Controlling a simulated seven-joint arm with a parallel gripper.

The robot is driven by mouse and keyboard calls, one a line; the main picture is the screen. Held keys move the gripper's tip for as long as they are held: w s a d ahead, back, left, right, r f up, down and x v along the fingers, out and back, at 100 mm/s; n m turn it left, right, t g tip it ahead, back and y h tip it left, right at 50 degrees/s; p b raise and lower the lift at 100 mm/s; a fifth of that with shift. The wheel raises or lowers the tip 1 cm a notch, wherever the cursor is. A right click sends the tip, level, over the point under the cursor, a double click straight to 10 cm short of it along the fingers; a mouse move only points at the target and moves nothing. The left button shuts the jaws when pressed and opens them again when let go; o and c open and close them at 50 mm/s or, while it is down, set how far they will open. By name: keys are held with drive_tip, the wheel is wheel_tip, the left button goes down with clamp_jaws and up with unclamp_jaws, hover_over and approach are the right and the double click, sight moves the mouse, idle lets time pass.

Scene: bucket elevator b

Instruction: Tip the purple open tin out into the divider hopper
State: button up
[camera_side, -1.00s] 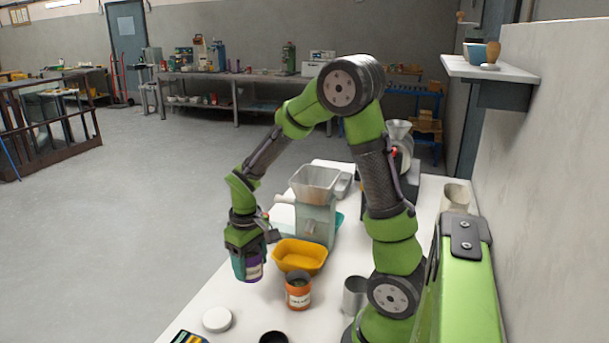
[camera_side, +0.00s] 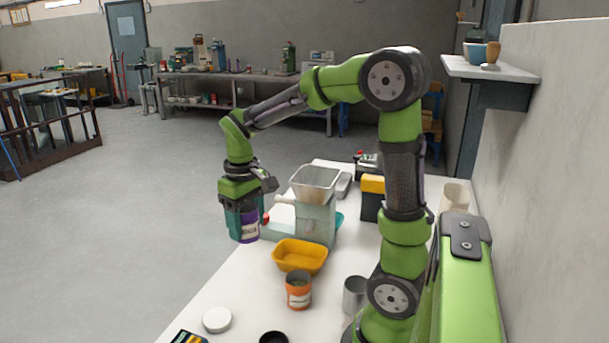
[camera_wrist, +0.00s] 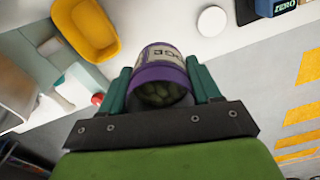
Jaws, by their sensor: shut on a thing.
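The purple open tin (camera_side: 250,228) is held upright between the fingers of my gripper (camera_side: 241,218), raised at the left edge of the table. In the wrist view the tin (camera_wrist: 160,62) has a pale label, and dark green lumps show inside its mouth. The teal fingers of my gripper (camera_wrist: 160,84) are closed on both sides of it. The divider hopper (camera_side: 317,184) is a grey open funnel on top of a pale machine, to the right of the tin in the side view. A gap separates the tin from the hopper.
A yellow tray (camera_side: 300,256), an orange tin (camera_side: 298,291), a metal cup (camera_side: 355,294) and a white lid (camera_side: 217,320) stand on the table (camera_side: 250,290) nearer the camera.

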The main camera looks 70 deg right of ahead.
wheel_tip(320, 180, up, 12)
drive_tip(key=s+d+m, duration=0.2)
drive_tip(key=d+m, duration=0.1)
drive_tip(key=d, duration=0.6)
drive_tip(key=s+d+m, duration=0.2)
drive_tip(key=d, duration=0.7)
drive_tip(key=s+d+m, duration=0.4)
drive_tip(key=s+d, duration=0.9)
drive_tip(key=d, duration=0.1)
drive_tip(key=f, duration=0.5)
drive_tip(key=shift+w+a+f, duration=0.15)
drive_tip(key=shift+w+a, duration=0.2)
drive_tip(key=shift+w, duration=0.05)
